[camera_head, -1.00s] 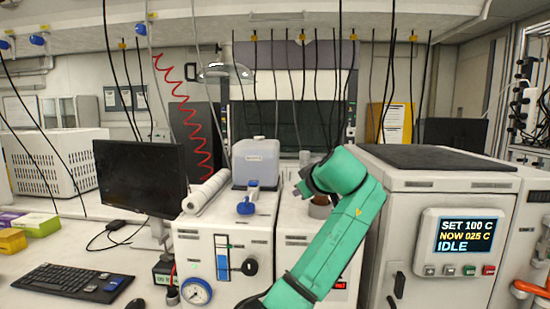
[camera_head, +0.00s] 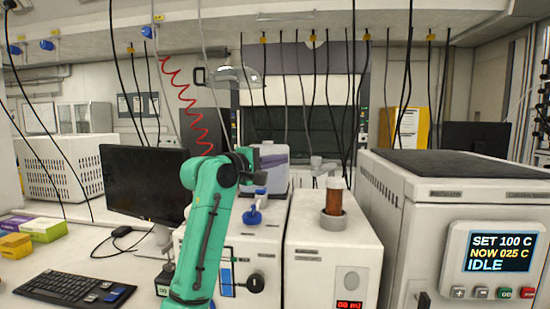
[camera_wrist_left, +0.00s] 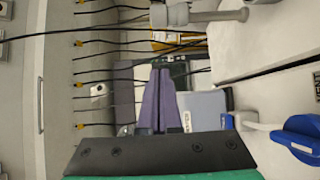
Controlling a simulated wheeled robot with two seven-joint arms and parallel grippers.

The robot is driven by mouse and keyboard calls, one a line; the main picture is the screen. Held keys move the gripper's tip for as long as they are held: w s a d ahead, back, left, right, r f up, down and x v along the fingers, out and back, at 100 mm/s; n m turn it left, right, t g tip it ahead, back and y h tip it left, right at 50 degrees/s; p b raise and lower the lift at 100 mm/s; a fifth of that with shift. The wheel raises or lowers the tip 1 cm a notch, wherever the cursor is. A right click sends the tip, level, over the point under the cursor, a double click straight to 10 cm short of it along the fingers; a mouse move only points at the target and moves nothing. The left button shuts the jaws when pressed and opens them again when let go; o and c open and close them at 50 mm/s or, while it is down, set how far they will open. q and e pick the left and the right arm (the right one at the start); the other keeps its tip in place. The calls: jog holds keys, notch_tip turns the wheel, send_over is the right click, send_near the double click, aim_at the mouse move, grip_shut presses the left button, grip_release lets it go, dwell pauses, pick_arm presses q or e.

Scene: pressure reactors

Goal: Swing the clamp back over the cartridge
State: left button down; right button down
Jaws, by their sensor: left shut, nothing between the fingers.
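The amber cartridge (camera_head: 334,198) stands upright in a grey ring holder on a white box with a red display, its top uncovered. A grey post with a short arm (camera_head: 318,164), which looks like the clamp, stands behind and left of it, swung off the cartridge. It also shows at the top of the left wrist view (camera_wrist_left: 200,14). My left gripper (camera_head: 246,158) is left of both, by the translucent container. In the left wrist view its purple fingers (camera_wrist_left: 160,72) are shut and empty, apart from the clamp. My right gripper is not in view.
The translucent container (camera_head: 268,160) and a blue valve handle (camera_head: 252,213) sit on the neighbouring white unit, close to my left arm. A large reactor cabinet (camera_head: 440,190) stands to the right. A monitor (camera_head: 142,185) is on the left. Space above the cartridge is clear.

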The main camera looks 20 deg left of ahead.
pick_arm(q)
jog(key=p+x, duration=0.3)
jog(key=x, duration=0.4)
jog(key=s+d+p, duration=0.1)
jog(key=s+d, duration=0.1)
jog(key=s, duration=0.1)
jog(key=shift+d, duration=0.4)
jog(key=shift+w+f, duration=0.1)
jog(key=shift+w, duration=0.05)
